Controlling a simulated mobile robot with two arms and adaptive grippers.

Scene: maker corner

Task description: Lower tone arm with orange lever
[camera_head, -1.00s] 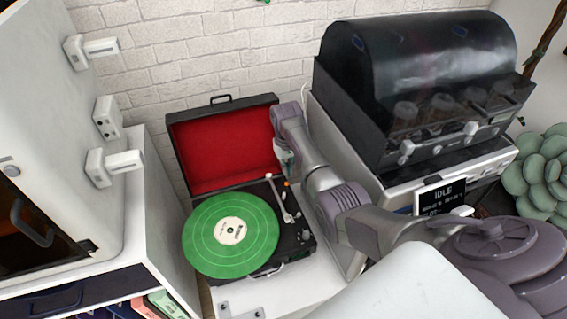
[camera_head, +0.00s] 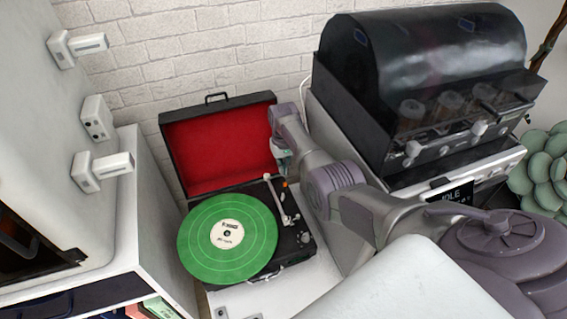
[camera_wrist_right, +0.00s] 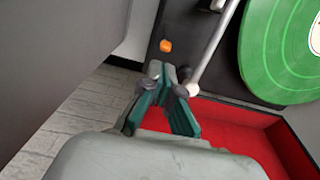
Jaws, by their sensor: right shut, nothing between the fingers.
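The record player (camera_head: 292,262) is an open black case with a red-lined lid (camera_head: 225,150) and a green record (camera_head: 229,238) on it. The pale tone arm (camera_head: 276,196) lies along the record's right side; it also shows in the right wrist view (camera_wrist_right: 215,50). The small orange lever (camera_head: 285,184) stands beside the tone arm; it also shows in the right wrist view (camera_wrist_right: 166,46). My right gripper (camera_head: 284,168) is above the back right of the player. In the right wrist view its fingertips (camera_wrist_right: 168,82) are shut and empty, close to the lever but apart from it. My left gripper is not in view.
A black-hooded machine (camera_head: 425,80) stands close to the right of the player. A white cabinet (camera_head: 120,215) is on the left. A white brick wall (camera_head: 200,50) is behind the lid.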

